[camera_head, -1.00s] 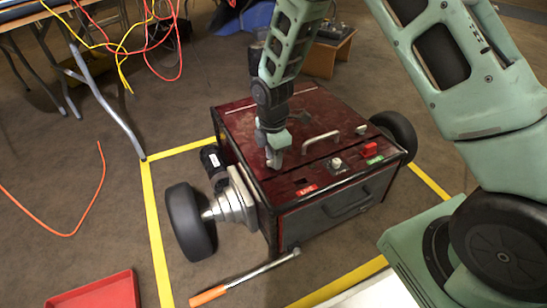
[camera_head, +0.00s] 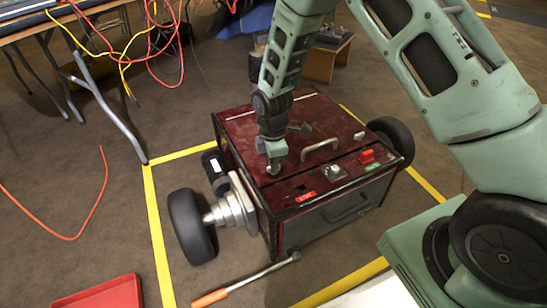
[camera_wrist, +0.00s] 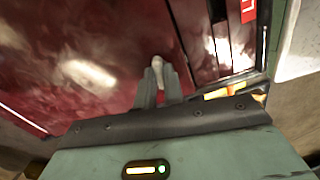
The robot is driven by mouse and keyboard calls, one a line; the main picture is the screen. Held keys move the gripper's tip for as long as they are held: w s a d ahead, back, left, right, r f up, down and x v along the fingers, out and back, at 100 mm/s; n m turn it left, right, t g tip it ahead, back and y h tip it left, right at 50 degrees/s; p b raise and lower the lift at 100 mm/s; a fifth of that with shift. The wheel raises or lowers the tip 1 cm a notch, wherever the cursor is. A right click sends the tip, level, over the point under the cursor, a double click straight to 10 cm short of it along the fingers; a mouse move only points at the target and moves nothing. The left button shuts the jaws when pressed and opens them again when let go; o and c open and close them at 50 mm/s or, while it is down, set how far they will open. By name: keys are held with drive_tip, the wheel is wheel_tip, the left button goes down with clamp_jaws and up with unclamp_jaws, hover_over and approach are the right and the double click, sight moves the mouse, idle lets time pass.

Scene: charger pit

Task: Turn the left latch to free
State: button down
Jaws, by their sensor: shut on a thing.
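The dark red box (camera_head: 240,127) stands on the floor, with a handle and switches on its top. My gripper (camera_head: 273,167) points down at the front left part of the box top. In the wrist view, its two fingers (camera_wrist: 160,82) are close together, with a small pale piece (camera_wrist: 157,61) at their tips. It appears to be the left latch, and the fingers are shut on it. Most of the latch is hidden by my fingers, so I cannot read its angle.
A metal handle (camera_head: 320,149), a knob on a plate (camera_head: 333,173) and a red switch (camera_head: 367,156) lie to the right of my gripper. A red label (camera_head: 306,197) is at the front edge. A wheel (camera_head: 191,226) and an orange-handled bar (camera_head: 245,281) are beside the box.

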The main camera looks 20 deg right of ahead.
drive_tip(key=m+p, duration=0.1)
drive_tip(key=p, duration=0.1)
drive_tip(key=m+p, duration=0.1)
drive_tip(key=m, duration=0.1)
drive_tip(key=shift+r+m+p, duration=0.3)
drive_tip(key=shift+p, duration=0.1)
drive_tip(key=m+p, duration=0.3)
drive_tip(key=m, duration=0.1)
drive_tip(key=shift+m+p, duration=0.3)
drive_tip(key=shift+p, duration=0.1)
drive_tip(key=m+p, duration=0.2)
drive_tip(key=m, duration=0.2)
drive_tip(key=shift+f+p, duration=0.1)
drive_tip(key=shift+p, duration=0.3)
drive_tip(key=shift+f+m+p, duration=0.15)
drive_tip(key=shift+m+p, duration=0.6)
drive_tip(key=shift+m, duration=0.95)
drive_tip(key=c, duration=1.5)
unclamp_jaws()
